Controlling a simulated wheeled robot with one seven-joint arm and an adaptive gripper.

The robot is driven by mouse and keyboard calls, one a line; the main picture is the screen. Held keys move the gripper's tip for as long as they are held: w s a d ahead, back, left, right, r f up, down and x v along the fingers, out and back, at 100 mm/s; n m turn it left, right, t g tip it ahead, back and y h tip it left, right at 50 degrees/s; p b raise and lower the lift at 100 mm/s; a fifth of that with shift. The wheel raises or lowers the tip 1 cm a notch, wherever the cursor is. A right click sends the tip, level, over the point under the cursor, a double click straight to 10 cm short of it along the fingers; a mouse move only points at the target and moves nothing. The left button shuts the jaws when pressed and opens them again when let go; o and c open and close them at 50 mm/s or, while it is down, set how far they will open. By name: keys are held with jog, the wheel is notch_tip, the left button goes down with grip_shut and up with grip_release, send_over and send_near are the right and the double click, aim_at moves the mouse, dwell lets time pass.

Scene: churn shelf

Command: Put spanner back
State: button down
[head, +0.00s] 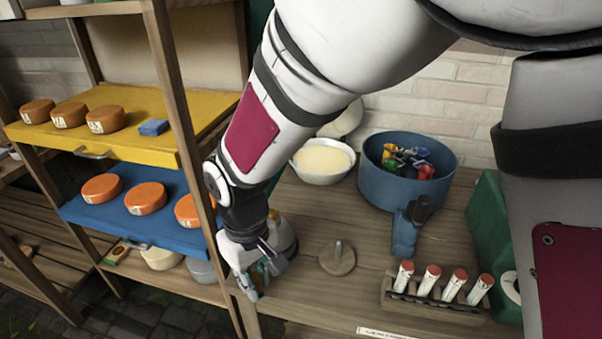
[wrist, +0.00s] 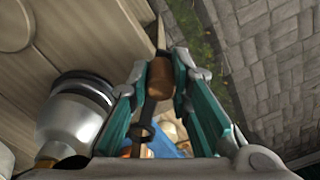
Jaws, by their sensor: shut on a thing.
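My gripper (wrist: 163,72) is shut on a tool with a brown grip; I take this to be the spanner (wrist: 160,80). A pale narrow tip shows beyond the grip, and a dark ring-like part lies on the near side between the teal fingers. In the head view my gripper (head: 258,276) is low at the left end of the wooden table (head: 310,290), by the shelf post. The tool is too hidden there to make out. No empty place for the spanner can be told for sure.
A pale round can (wrist: 75,118) stands close beside my gripper. A wooden disc with a peg (head: 338,260), a vial rack (head: 440,304), a blue tub (head: 376,186), a white bowl (head: 322,162) and a blue stand (head: 404,236) are on the table. The blue shelf (head: 130,222) holds orange cheeses.

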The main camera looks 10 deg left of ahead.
jog(key=shift+f, duration=0.85)
jog(key=shift+f, duration=0.2)
jog(key=c, duration=1.5)
grip_release()
jog(key=shift+o, duration=0.2)
jog(key=shift+r, duration=0.1)
notch_tip(320, 180, up, 12)
jog(key=shift+r+p, duration=0.1)
jog(key=shift+p, duration=0.25)
jog(key=w+d+r+m, duration=0.1)
jog(key=d+r+m, duration=0.15)
jog(key=d, duration=0.35)
jog(key=w+d+r+m, duration=0.1)
jog(key=d+r, duration=0.2)
jog(key=d, duration=0.3)
jog(key=s+d+r+m+t, duration=0.1)
jog(key=s+d+m, duration=0.2)
jog(key=s+d, duration=0.4)
jog(key=s+d+r+m+t, duration=0.2)
jog(key=s+d+m, duration=0.2)
jog(key=d, duration=1.1)
jog(key=s, duration=0.3)
